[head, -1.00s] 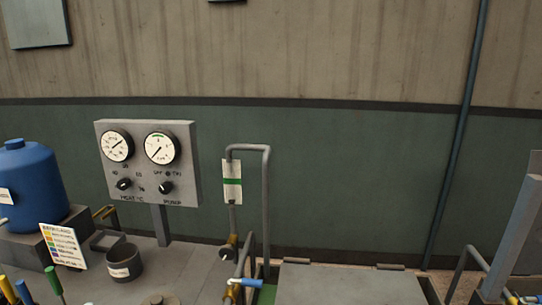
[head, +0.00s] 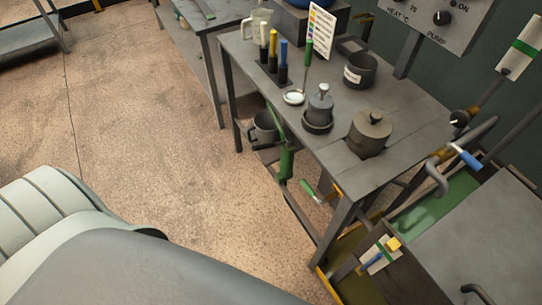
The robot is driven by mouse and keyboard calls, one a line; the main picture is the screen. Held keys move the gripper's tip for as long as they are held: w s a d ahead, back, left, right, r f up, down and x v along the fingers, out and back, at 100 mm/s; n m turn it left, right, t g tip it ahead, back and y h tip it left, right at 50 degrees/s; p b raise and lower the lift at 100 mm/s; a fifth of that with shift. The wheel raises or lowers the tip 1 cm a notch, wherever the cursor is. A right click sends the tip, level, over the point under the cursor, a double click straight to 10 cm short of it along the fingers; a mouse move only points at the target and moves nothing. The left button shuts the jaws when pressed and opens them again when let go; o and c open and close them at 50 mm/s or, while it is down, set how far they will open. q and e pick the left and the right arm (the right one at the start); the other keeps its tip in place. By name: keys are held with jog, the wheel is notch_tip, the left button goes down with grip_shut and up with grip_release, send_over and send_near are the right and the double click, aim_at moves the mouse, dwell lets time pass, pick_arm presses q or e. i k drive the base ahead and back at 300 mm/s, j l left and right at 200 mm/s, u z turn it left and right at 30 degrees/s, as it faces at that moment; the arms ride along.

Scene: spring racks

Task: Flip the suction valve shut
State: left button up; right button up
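No name for the suction valve can be read, so I cannot tell which valve it is. A brass valve with a blue lever (head: 468,156) sits on the pipe at the right, above the green tank. A black-knobbed valve (head: 459,118) is just above it. A green-handled lever (head: 310,190) is low under the table's front edge, beside a green upright cylinder (head: 287,160). A tag with a blue and yellow piece (head: 380,255) is at the tank's front. Neither gripper is in view.
The grey table (head: 408,100) carries a lidded pot (head: 370,133), a small lidded canister (head: 319,108), a dark cup (head: 359,71) and several coloured-handled tools. The floor (head: 150,120) at the left is open. Pale parts of my body fill the lower left.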

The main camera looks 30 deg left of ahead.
aim_at(312, 193)
jog(key=u, duration=0.45)
jog(key=i+j+z, duration=0.1)
jog(key=j, duration=0.25)
jog(key=i+j+z, duration=0.15)
jog(key=i+j, duration=0.15)
jog(key=i+j+z, duration=0.1)
jog(key=j, duration=0.35)
jog(key=i, duration=0.05)
